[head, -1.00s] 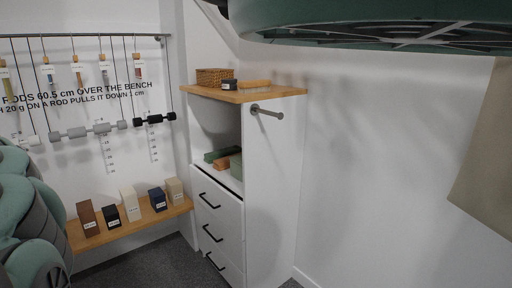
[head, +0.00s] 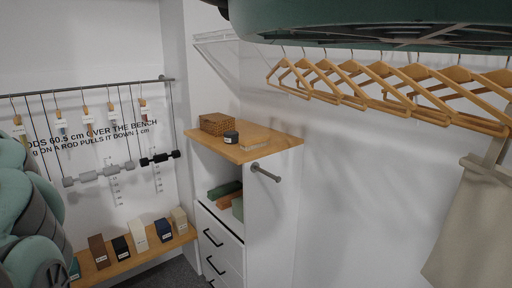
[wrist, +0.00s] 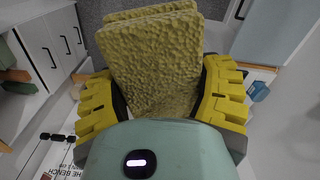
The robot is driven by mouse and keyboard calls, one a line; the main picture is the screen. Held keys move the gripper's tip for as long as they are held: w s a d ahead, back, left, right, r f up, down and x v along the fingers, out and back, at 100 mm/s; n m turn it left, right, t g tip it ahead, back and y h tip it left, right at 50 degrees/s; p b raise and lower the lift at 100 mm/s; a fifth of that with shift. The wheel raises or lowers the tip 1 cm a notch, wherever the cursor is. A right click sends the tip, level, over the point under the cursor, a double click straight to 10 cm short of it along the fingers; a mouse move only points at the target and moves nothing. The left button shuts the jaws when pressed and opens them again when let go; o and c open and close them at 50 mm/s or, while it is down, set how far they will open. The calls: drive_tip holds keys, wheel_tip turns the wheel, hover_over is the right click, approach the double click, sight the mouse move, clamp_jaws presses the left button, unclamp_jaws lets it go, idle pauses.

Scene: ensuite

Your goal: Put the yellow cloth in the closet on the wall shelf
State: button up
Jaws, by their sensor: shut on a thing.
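The yellow cloth (wrist: 150,45) is a thick, bumpy, folded piece in the wrist view. My gripper (wrist: 160,95) is shut on it, with a yellow ribbed finger on each side. My gripper does not show in the head view. A white, thin-framed shelf or bracket (head: 215,37) is on the closet wall at upper left centre in the head view. My own arm part hides some of the upper area, and I cannot tell how far that shelf extends.
A drawer cabinet with a wooden top (head: 270,146) holds a wicker basket (head: 215,123) and a dark jar (head: 231,137). A peg (head: 266,172) sticks out of its side. Wooden hangers (head: 370,90) hang at upper right, beside a beige garment (head: 470,220). Boxes stand on the bench (head: 115,267).

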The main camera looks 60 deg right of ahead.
wheel_tip(320, 180, up, 25)
drive_tip(key=p, duration=2.2)
drive_tip(key=shift+f+p, duration=0.15)
drive_tip(key=shift+p, duration=0.2)
drive_tip(key=shift+d+f, duration=0.1)
